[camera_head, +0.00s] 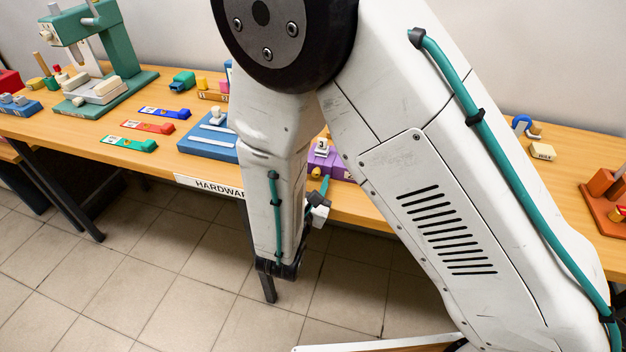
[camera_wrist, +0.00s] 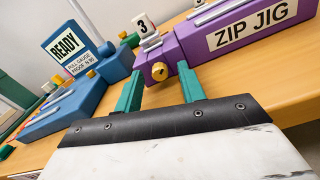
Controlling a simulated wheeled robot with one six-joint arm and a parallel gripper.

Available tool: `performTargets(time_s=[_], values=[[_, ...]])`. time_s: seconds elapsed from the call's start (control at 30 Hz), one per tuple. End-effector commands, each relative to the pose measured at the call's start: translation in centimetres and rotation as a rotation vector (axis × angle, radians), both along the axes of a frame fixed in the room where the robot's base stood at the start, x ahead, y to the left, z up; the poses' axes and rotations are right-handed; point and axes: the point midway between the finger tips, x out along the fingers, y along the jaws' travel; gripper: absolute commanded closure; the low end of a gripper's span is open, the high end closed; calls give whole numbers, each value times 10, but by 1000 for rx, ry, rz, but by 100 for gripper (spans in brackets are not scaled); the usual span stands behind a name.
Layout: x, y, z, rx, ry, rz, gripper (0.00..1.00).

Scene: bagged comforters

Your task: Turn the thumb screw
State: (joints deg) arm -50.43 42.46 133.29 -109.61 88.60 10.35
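The thumb screw (camera_wrist: 158,72) is a small yellow knob with a dark centre on the front end of the purple zip jig (camera_wrist: 192,42). A small yellow knob (camera_head: 316,172) on the purple jig (camera_head: 341,170) also shows in the head view, partly hidden by my arm. My gripper (camera_wrist: 160,68) has two green fingers, spread apart. In the wrist view the thumb screw lies between their tips, with a gap on each side. Whether the tips reach as far as the screw is unclear. A white piece marked 3 (camera_wrist: 146,29) stands above the screw.
A blue pull gauge with a READY sign (camera_wrist: 67,42) stands left of the jig. The wooden table (camera_head: 70,120) also holds blue, red and green bars (camera_head: 148,127) and a green press (camera_head: 100,45). A tiled floor lies in front. My arm hides the middle.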

Motion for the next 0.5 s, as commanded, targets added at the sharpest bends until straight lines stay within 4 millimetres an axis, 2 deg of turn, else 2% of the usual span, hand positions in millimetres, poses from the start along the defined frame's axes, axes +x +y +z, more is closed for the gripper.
performTargets(time_s=[0.17, 0.3, 0.5], values=[[0, 0, 0, 0, 0, 0, 60], [0, 0, 0, 0, 0, 0, 99], [0, 0, 0, -23, 9, -1, 100]])
